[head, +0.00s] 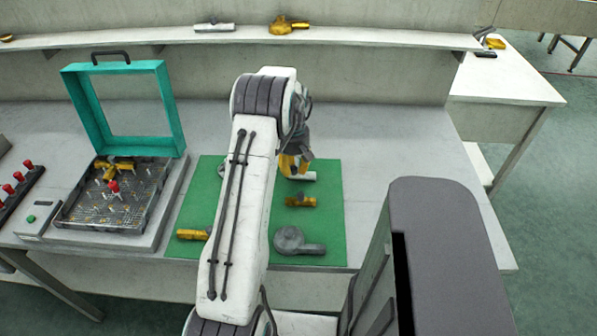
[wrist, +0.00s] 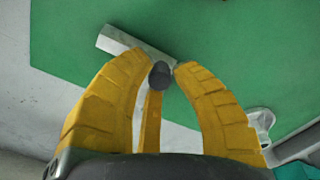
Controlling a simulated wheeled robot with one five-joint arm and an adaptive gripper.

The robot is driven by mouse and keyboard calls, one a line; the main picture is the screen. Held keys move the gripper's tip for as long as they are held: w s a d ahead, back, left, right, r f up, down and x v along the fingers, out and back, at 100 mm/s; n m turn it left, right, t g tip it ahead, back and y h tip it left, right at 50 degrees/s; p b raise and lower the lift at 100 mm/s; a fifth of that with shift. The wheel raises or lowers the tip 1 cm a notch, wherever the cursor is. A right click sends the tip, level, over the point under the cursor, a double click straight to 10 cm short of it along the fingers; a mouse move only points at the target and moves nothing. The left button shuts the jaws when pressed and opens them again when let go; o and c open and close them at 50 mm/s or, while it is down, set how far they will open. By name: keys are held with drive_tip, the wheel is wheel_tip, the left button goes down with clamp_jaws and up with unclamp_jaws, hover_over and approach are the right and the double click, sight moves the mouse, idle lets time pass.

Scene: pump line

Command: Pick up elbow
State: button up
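A pale grey pipe piece, which looks like the elbow (wrist: 119,41), lies on the green mat in the wrist view. Its dark round end (wrist: 160,76) points up between the fingertips. In the head view, the pale end of the piece (head: 304,176) shows below my gripper (head: 289,168). My gripper points down over the mat, its yellow fingers (wrist: 164,66) on either side of the dark end. The tips are very near it; whether both press on it cannot be told. The fingers hide part of the piece.
The green mat (head: 331,222) also holds a yellow fitting (head: 300,200), a grey round-headed part (head: 290,240) and another yellow piece (head: 193,234). A teal-lidded case (head: 124,150) stands open at left. A shelf (head: 350,40) runs behind. Bare table lies right of the mat.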

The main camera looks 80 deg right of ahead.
clamp_jaws()
idle(0.3)
